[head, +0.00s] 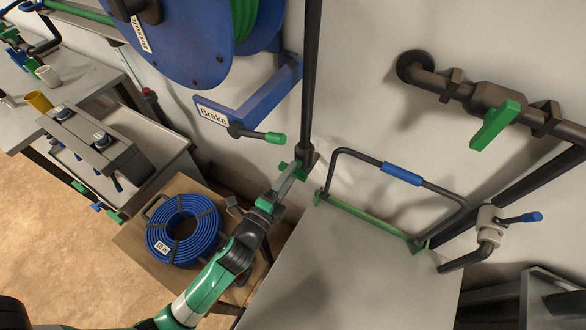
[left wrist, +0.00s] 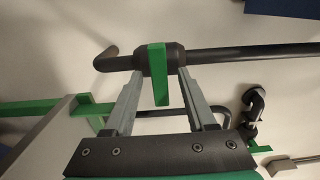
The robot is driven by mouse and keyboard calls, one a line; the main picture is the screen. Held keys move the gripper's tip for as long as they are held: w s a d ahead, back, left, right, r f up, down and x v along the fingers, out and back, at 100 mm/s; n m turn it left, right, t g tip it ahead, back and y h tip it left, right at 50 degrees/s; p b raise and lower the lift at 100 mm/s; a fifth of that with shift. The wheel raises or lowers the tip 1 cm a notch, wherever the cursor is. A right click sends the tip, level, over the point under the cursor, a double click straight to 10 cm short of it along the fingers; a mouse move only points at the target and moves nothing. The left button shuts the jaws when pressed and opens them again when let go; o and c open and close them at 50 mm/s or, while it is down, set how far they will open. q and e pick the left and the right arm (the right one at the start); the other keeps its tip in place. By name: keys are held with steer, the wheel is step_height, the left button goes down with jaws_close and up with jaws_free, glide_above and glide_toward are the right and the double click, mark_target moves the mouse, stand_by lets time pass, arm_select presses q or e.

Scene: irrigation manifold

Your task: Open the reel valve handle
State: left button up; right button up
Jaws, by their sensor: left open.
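The reel valve handle is a green lever on a dark valve body at the foot of the vertical pipe (head: 311,80). In the head view my left gripper (head: 293,175) is at this valve, and its fingers hide part of the handle. The left wrist view shows the handle (left wrist: 158,76) well, set across the dark pipe (left wrist: 250,53). My left gripper (left wrist: 160,95) is open, with one finger on each side of the handle. Gaps show between the fingers and the handle. My right gripper is not in view.
The blue reel (head: 175,45) and its brake lever (head: 262,136) are close above left. A bench (head: 345,265) with a blue-gripped bar (head: 402,173) is at right. Another green-handled valve (head: 495,124) is on the wall. A coiled blue hose (head: 160,245) lies at left.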

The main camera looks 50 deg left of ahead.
arm_select(q)
steer(key=shift+x, duration=1)
jaws_close()
